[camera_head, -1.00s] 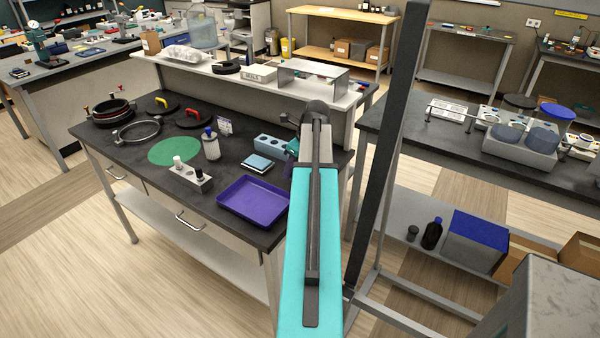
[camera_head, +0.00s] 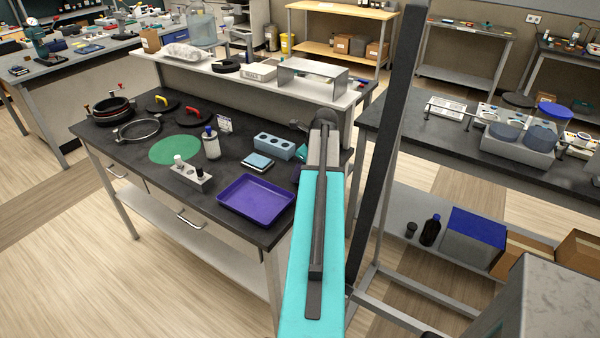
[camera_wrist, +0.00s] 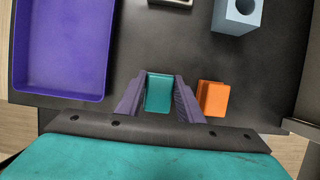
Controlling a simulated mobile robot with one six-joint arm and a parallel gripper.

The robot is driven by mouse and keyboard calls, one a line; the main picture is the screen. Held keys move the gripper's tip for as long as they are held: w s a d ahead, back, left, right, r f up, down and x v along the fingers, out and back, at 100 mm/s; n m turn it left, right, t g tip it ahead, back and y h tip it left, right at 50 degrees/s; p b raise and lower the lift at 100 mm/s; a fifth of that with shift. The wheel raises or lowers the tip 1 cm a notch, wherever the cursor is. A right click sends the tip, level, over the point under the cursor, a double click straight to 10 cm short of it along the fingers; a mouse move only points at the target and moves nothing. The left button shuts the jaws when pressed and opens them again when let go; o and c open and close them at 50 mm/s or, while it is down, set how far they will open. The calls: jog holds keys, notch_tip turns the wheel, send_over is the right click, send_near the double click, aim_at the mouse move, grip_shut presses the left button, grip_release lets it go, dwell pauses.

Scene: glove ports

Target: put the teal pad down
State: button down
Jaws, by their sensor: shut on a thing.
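In the wrist view the teal pad (camera_wrist: 159,93) sits between the two purple fingers of my gripper (camera_wrist: 158,100), which is shut on it. The pad is over the dark bench top (camera_wrist: 150,38); I cannot tell whether it touches the surface. An orange block (camera_wrist: 214,99) is just right of the right finger, apart from the pad. In the head view my own arm largely hides the gripper, and the pad cannot be made out with certainty.
A purple tray (camera_head: 256,199) is left of my gripper; it also shows in the wrist view (camera_wrist: 65,45). A blue-grey block with holes (camera_head: 273,147) and a small pad stack (camera_head: 257,162) stand behind the tray. A dark upright post (camera_head: 384,150) is right of my arm.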

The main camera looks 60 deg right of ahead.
jog(key=shift+f, duration=0.55)
jog(key=shift+f, duration=0.1)
jog(key=c, duration=1.2)
grip_release()
jog(key=shift+b+v, duration=1.15)
jog(key=shift+v, duration=5)
jog(key=shift+w, duration=0.1)
